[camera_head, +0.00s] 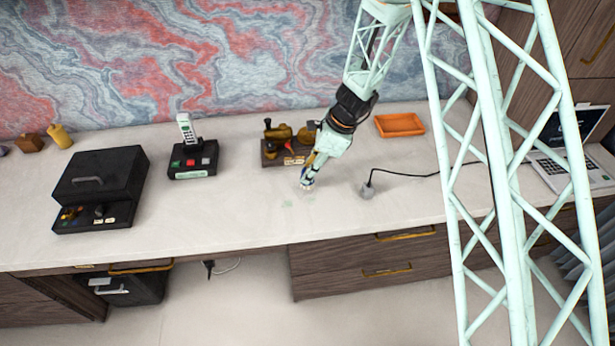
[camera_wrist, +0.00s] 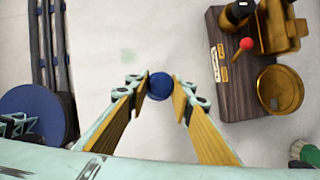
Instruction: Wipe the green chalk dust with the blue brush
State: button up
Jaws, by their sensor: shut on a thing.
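The blue brush (camera_wrist: 160,86) is between my fingertips in the wrist view; I see its round blue end. My gripper (camera_wrist: 161,90) is shut on it. In the head view my gripper (camera_head: 308,181) is low over the white desk top, pointing down, with a little blue showing. The brush's lower end is hidden in the wrist view. Faint green chalk dust (camera_head: 287,204) lies on the desk just left of and nearer than my gripper. It also shows as a pale green smudge (camera_wrist: 128,55), apart from the brush, above and left of it.
A wooden stand with brass parts (camera_head: 284,158) is close behind and left of my gripper. A grey plug (camera_head: 367,191) with a black cord lies to the right. An orange tray (camera_head: 400,125), a phone on its base (camera_head: 193,160) and a black box (camera_head: 100,185) stand farther off. The desk's front middle is clear.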

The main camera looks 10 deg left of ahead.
jog(key=shift+s+r, duration=0.1)
jog(key=shift+r, duration=0.4)
jog(key=shift+r+p, duration=0.2)
jog(key=shift+p, duration=0.35)
jog(key=shift+r+p, duration=1.3)
jog(key=shift+r, duration=0.7)
jog(key=shift+f, duration=0.1)
